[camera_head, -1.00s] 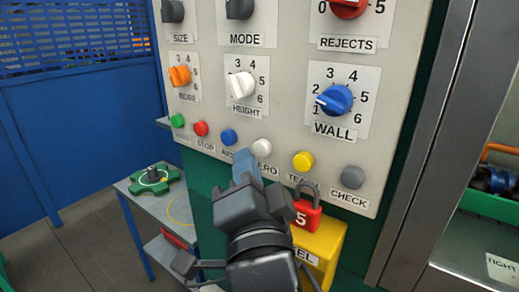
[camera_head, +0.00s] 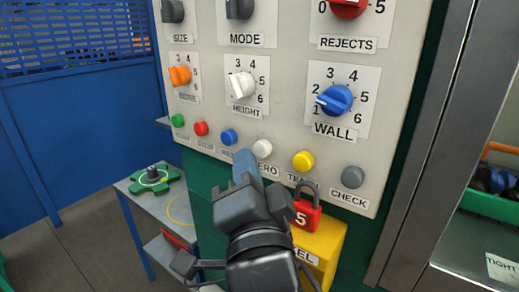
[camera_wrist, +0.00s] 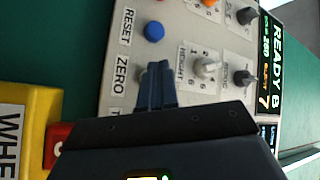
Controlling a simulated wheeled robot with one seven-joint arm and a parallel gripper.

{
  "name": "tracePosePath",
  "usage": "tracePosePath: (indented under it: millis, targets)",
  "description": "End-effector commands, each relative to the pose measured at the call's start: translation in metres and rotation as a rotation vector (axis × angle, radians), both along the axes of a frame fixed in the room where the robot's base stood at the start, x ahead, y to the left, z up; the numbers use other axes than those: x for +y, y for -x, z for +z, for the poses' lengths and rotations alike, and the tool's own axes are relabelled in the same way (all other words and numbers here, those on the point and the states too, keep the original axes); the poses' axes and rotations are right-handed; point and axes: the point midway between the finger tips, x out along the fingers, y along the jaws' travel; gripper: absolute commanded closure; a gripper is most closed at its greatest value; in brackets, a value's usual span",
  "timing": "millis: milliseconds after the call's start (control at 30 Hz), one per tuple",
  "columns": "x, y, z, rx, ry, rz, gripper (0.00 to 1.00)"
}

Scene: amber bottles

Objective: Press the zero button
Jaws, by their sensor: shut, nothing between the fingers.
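The zero button is the white round button (camera_head: 262,148) in the bottom row of the control panel (camera_head: 200,148), above the partly covered label "ZERO" (camera_head: 268,170). My gripper (camera_head: 245,157) is shut and empty, its blue fingers pointing at the panel just left of and below the white button in the head view. In the wrist view the shut fingers (camera_wrist: 157,72) lie beside the "ZERO" label (camera_wrist: 119,75) and hide the white button. I cannot tell whether the fingertips touch it.
The blue reset button (camera_head: 229,137) is to the left and a yellow button (camera_head: 303,161) to the right. A red padlock (camera_head: 307,212) and a yellow box (camera_head: 325,245) sit below the panel. The wrist view shows a lit display (camera_wrist: 268,65).

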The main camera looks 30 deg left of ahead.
Motion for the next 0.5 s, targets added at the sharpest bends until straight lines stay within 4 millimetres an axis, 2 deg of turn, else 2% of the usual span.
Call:
tracePosePath:
  millis: [500]
  targets:
    - [-0.0008,-0.0070,0.0002,0.000,0.000,0.000,1.00]
